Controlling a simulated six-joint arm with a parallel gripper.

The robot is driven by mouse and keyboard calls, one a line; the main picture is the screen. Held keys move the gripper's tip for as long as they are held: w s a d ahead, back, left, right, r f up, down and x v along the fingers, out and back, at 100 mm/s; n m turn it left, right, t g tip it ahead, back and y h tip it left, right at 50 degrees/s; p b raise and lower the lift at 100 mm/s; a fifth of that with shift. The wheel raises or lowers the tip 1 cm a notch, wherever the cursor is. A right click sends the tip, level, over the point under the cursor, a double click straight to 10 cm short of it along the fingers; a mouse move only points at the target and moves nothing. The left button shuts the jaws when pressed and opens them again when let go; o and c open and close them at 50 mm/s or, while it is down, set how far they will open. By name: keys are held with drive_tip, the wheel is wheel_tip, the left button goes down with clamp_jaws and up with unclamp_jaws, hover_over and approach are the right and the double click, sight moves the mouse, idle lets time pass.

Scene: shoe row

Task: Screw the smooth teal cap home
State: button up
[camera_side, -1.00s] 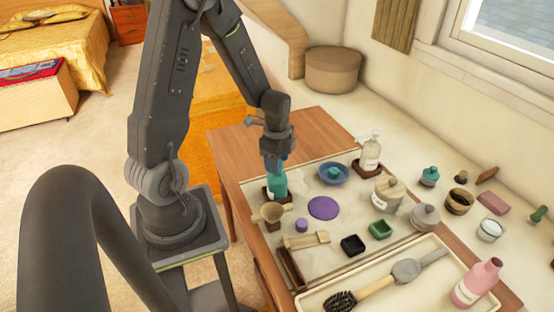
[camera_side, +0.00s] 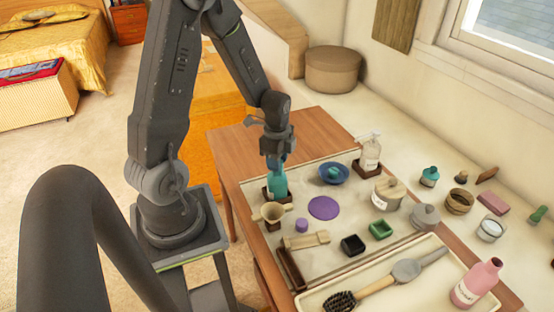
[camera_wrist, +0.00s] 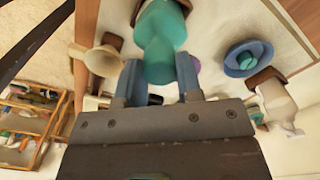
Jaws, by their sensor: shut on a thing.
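A teal bottle (camera_side: 277,187) stands upright in a dark brown holder (camera_side: 266,196) near the left edge of the work mat; the bottle also shows in the wrist view (camera_wrist: 160,28). The teal cap (camera_wrist: 160,68) sits at the bottle's top, between my fingers. My gripper (camera_wrist: 158,78) is shut on the cap and points down over the bottle in the side view (camera_side: 275,161). The fingers hide part of the cap, and I cannot see the thread or any gap beneath it.
A beige funnel (camera_side: 271,212) stands close beside the bottle. A blue bowl (camera_side: 333,180) with a teal piece in it and a pump bottle (camera_side: 370,152) stand to the right. A purple disc (camera_side: 323,208) lies on the mat. The wooden table is bare behind the mat.

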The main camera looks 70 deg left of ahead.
drive_tip(key=m, duration=0.3)
drive_tip(key=shift+m, duration=1.7)
drive_tip(key=m, duration=0.2)
drive_tip(key=shift+m, duration=0.8)
